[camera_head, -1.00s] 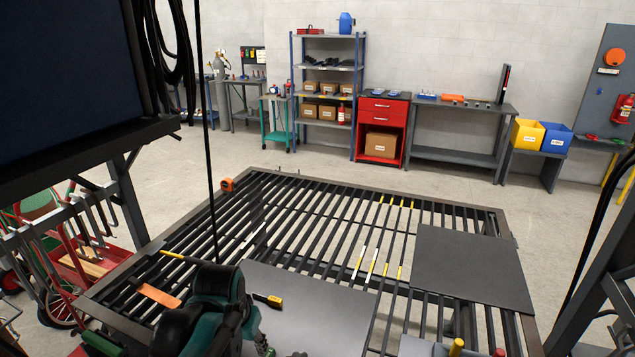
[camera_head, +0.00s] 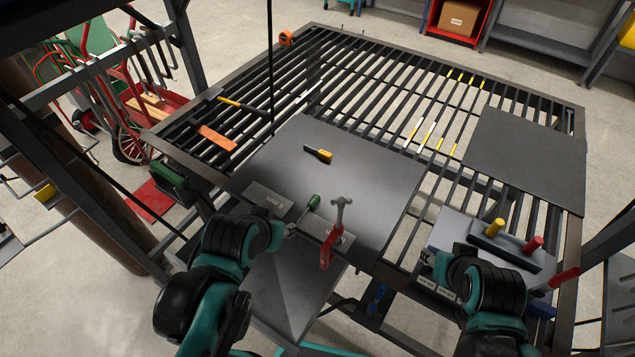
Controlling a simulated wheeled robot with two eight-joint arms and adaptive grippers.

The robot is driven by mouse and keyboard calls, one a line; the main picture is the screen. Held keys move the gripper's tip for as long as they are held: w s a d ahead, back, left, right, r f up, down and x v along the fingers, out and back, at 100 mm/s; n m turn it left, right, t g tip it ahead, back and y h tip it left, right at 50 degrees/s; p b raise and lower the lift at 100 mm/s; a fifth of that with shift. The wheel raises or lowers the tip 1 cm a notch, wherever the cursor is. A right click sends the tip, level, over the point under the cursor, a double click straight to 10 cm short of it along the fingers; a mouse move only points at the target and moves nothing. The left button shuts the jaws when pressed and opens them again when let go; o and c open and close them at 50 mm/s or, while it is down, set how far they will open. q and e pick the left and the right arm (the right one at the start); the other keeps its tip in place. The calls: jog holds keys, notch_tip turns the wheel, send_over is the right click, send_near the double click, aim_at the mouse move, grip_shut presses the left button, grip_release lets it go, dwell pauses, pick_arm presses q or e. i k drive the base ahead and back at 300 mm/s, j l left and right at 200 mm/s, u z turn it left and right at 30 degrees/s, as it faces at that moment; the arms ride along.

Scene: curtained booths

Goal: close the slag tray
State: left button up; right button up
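A grey sheet-metal tray (camera_head: 288,295), which looks like the slag tray, sticks out below the front edge of the slatted table. Its inner faces slope, and my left arm hides its left part. My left gripper (camera_head: 282,233) is above the tray's back, near the table's front edge. My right gripper (camera_head: 440,268) is at the table's front right, beside a light grey tool plate, to the right of the tray. Neither gripper visibly touches the tray.
Yellow and red handled tools (camera_head: 508,245) stand at front right. A red hand truck (camera_head: 125,110) is at left.

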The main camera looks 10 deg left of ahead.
aim_at(288, 287)
jog(key=k+j+u, duration=0.1)
jog(key=u, duration=0.35)
jog(key=j+u, duration=0.1)
jog(key=u, duration=0.35)
jog(key=k+j+u, duration=0.1)
jog(key=u, duration=0.35)
jog(key=j, duration=0.1)
